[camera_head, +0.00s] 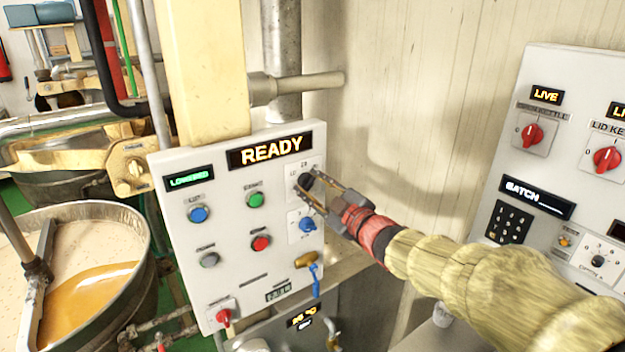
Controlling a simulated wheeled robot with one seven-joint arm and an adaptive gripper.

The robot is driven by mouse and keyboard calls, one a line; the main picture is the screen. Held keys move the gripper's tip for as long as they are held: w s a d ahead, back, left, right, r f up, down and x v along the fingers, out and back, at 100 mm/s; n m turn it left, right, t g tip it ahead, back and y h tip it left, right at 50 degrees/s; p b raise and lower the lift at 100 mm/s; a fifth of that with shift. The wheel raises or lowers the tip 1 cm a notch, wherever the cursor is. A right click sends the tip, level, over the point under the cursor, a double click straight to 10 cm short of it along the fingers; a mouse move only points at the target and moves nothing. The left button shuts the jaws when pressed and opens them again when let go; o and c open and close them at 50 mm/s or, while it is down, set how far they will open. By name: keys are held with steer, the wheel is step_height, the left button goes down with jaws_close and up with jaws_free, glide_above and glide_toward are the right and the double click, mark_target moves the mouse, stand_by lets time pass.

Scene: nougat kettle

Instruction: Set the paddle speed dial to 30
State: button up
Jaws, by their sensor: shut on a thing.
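The control panel (222,275) stands in the middle of the camera_head view, with a lit READY display (270,150) across its top. A black dial (304,181) sits at the panel's upper right, with a small scale around it that is too small to read. My gripper (310,190) reaches in from the right, its two fingers shut on the black dial. The fingers partly hide the dial, and I cannot read its setting. A blue dial (307,224) sits just below it on the same panel.
The panel also carries a blue button (198,214), a green button (256,199), a red button (261,243) and a red switch (223,318). A blue-handled valve (315,275) juts out below my gripper. A kettle (140,285) is at left, a second panel (550,165) at right.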

steer(key=shift+f+m+p, duration=0.2)
steer(key=shift+m+p, duration=0.1)
steer(key=shift+m, duration=0.3)
steer(key=o, duration=1.2)
steer(key=shift+r, duration=0.1)
steer(key=shift+c, duration=0.2)
steer(key=v, duration=1.2)
